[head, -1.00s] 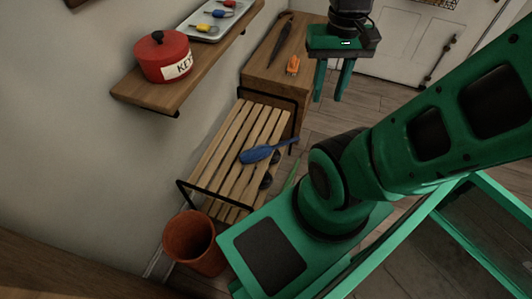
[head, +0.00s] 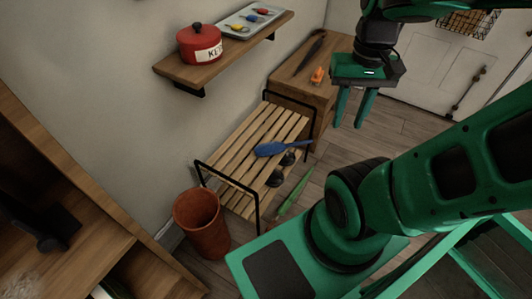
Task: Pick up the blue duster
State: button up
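The blue duster (head: 283,147) lies across the slatted top of a wooden bench (head: 240,151), its thin end pointing right over the bench's edge. My gripper (head: 351,124) hangs in the air to the right of the bench and above the duster's level in the picture. Its two green fingers point down with a gap between them. It is open and holds nothing. The duster and my gripper are clearly apart.
A terracotta bin (head: 203,225) stands at the bench's near end. A wooden cabinet (head: 300,75) stands behind, bearing an orange item (head: 318,76). A green object (head: 293,199) lies on the floor.

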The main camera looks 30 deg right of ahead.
aim_at(284, 146)
jog(key=u, duration=2.15)
jog(key=k, duration=1.75)
jog(key=z, duration=1.75)
jog(key=i, duration=1)
jog(key=z, duration=0.1)
